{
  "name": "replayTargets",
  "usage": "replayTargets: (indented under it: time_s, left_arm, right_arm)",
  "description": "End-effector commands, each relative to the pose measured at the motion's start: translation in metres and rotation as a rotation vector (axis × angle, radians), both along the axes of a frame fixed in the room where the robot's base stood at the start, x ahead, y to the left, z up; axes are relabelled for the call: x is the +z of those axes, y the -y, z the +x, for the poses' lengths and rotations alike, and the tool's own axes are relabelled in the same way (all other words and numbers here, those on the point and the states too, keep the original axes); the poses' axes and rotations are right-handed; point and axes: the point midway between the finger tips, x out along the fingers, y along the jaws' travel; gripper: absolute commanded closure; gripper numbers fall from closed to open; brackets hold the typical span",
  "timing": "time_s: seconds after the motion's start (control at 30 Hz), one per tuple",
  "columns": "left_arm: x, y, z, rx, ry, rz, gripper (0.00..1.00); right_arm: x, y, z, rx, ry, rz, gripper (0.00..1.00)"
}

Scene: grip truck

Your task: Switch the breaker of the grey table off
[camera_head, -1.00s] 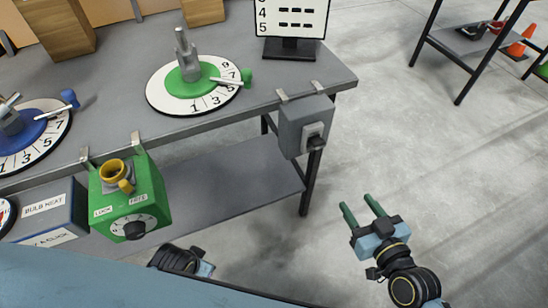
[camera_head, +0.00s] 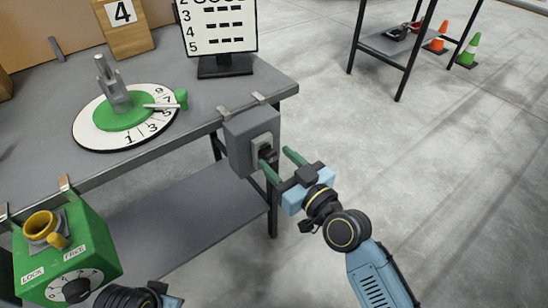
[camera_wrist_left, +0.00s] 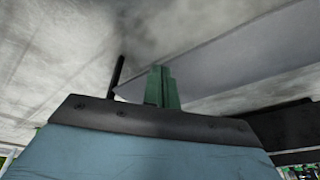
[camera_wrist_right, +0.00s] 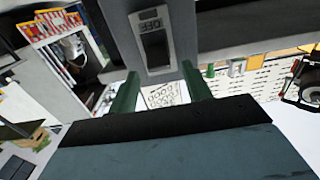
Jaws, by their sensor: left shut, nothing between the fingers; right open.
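The breaker (camera_head: 250,140) is a grey box clamped to the front edge of the grey table (camera_head: 215,100), near its right corner. A dark switch lever (camera_head: 266,153) stands out from its front plate. In the right wrist view the breaker (camera_wrist_right: 180,60) fills the top middle, with a pale plate marked "OFF". My right gripper (camera_head: 280,158) is open, its green fingers pointing at the breaker's front close by the lever. I cannot tell whether they touch it. My left gripper's fingers (camera_wrist_left: 162,87) are together and empty in the left wrist view. In the head view only part of the left arm shows at the bottom.
A green box (camera_head: 68,250) with a yellow ring and dial hangs on the table edge at left. A green dial (camera_head: 130,120) and a sign board (camera_head: 218,30) stand on the table. The floor right of the breaker is clear.

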Motion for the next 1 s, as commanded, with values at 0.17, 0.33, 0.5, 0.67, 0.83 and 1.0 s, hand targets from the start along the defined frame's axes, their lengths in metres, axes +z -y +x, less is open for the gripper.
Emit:
replayTargets:
  time_s: [0.17,0.33,0.5,0.67,0.83,1.0]
  left_arm:
    - [0.008,0.003,-0.001,0.000,0.006,-0.006,1.00]
    - [0.011,0.004,-0.001,0.000,0.005,-0.007,1.00]
    - [0.011,0.004,-0.001,0.000,0.005,-0.007,1.00]
    - [0.011,0.004,-0.001,0.000,0.004,-0.007,1.00]
    - [0.011,0.004,-0.001,0.000,0.004,-0.007,1.00]
    - [0.010,0.004,-0.002,0.000,0.004,-0.007,1.00]
  right_arm:
    - [-0.001,-0.010,0.015,-0.002,0.000,0.000,0.51]
    - [0.000,-0.012,0.018,-0.001,-0.001,-0.001,0.51]
    - [0.000,-0.012,0.018,-0.001,0.000,-0.001,0.51]
    - [0.000,-0.012,0.018,-0.001,0.000,-0.001,0.71]
    - [0.000,-0.012,0.018,-0.002,0.000,-0.001,0.93]
    - [-0.001,-0.012,0.018,-0.002,0.001,-0.001,0.95]
